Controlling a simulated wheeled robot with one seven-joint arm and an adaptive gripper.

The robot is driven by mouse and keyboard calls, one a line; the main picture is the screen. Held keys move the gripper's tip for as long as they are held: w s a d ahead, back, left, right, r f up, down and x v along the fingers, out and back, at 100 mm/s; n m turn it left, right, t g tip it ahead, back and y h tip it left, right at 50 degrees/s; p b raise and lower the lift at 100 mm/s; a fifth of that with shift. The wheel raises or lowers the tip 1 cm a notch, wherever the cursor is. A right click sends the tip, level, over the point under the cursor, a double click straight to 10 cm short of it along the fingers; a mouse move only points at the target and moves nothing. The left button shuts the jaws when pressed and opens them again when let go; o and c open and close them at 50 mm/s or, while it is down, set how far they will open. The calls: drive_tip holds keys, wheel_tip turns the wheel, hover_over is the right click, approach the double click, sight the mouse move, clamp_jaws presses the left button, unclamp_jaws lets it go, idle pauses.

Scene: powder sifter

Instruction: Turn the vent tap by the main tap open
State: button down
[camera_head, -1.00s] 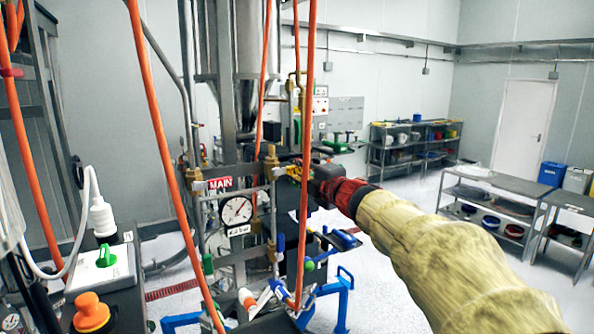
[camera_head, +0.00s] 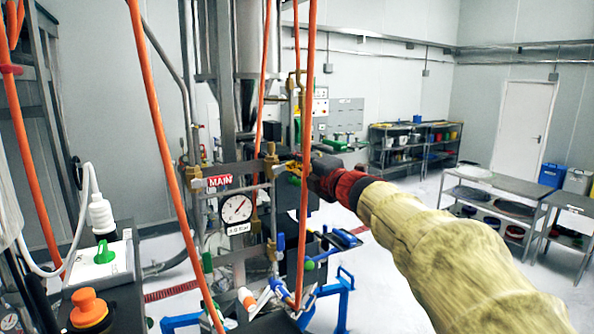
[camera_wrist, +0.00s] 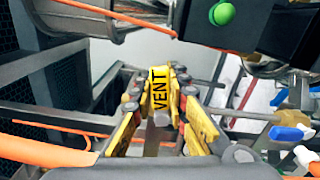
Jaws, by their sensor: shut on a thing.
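The yellow vent tag (camera_wrist: 160,88), lettered VENT, stands between the fingers in the wrist view. My gripper (camera_wrist: 158,100) is shut on the vent tap there; the tap's handle is mostly hidden by the tag and fingers. In the head view my gripper (camera_head: 292,168) reaches in from the right to the brass fittings at the right end of the upper pipe. The red MAIN sign (camera_head: 219,181) hangs at the left end of that pipe. The main tap itself is not clear to make out.
A pressure gauge (camera_head: 236,209) sits below and left of my gripper. An orange hose (camera_head: 307,110) hangs in front of the gripper, and another orange hose (camera_head: 160,120) hangs further left. Shelves (camera_head: 412,150) are far behind.

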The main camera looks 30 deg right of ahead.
sight(290, 162)
drive_tip(key=n, duration=0.1)
drive_tip(key=r+n+b, duration=0.1)
drive_tip(key=n, duration=0.1)
drive_tip(key=shift+a+r+n+b, duration=0.15)
drive_tip(key=shift+a+n+b, duration=0.15)
drive_tip(key=shift+a+r+n+b, duration=0.35)
drive_tip(key=shift+r+n+b, duration=0.1)
drive_tip(key=shift+n, duration=0.65)
drive_tip(key=shift+a+r+n+b, duration=0.35)
drive_tip(key=shift+n+b, duration=0.1)
drive_tip(key=shift+n, duration=0.65)
drive_tip(key=c, duration=1.7)
unclamp_jaws()
drive_tip(key=shift+r, duration=0.1)
drive_tip(key=s, duration=1.2)
drive_tip(key=shift+d, duration=0.15)
drive_tip(key=shift+c, duration=0.2)
